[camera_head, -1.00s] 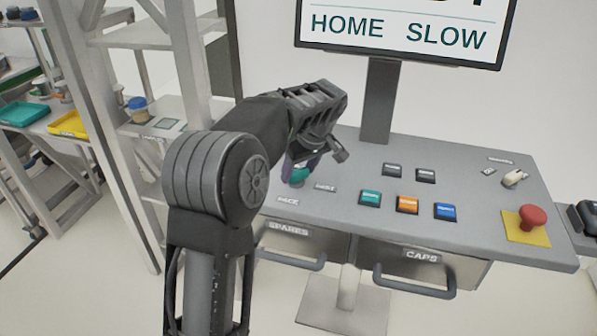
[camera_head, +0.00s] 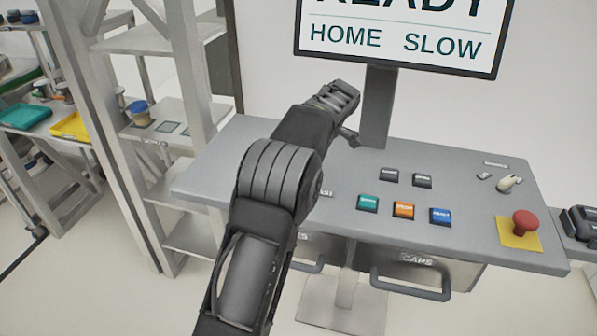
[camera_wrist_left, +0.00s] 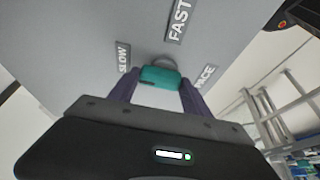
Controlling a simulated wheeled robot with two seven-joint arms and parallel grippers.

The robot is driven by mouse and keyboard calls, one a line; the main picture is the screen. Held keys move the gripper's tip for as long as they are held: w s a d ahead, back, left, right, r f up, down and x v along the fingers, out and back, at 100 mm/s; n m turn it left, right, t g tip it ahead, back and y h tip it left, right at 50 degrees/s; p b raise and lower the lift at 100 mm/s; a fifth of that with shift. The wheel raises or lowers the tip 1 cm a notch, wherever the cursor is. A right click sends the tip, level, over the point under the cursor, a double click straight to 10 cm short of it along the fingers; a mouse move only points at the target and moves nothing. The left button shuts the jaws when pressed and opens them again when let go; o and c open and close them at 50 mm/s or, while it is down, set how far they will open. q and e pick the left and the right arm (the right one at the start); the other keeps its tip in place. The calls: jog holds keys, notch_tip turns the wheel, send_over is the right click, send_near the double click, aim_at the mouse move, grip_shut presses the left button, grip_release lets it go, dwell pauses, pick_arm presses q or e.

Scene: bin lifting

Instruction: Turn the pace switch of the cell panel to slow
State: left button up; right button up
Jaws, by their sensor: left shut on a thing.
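The pace switch is a teal knob (camera_wrist_left: 161,77) on the grey cell panel (camera_head: 220,165). In the left wrist view it sits between the two purple fingers of my left gripper (camera_wrist_left: 158,86), which is shut on it. The SLOW label (camera_wrist_left: 123,58), FAST label (camera_wrist_left: 180,20) and PACE label (camera_wrist_left: 204,77) lie around it. I cannot tell which way the knob points. In the head view my left arm hides the knob and the fingertips. The screen (camera_head: 398,35) above the panel reads HOME and SLOW.
The panel also bears a green button (camera_head: 367,203), an orange button (camera_head: 403,210), a blue button (camera_head: 440,216), two dark buttons, a key-like switch (camera_head: 508,184) and a red mushroom button (camera_head: 525,223). Drawers with handles (camera_head: 410,287) sit below. A shelf rack (camera_head: 165,125) stands left.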

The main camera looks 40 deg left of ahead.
dwell(0.4)
pick_arm(q)
jog(key=o, duration=1.4)
jog(key=shift+c, duration=0.2)
jog(key=shift+r, duration=0.1)
pick_arm(e)
jog(key=shift+r, duration=0.15)
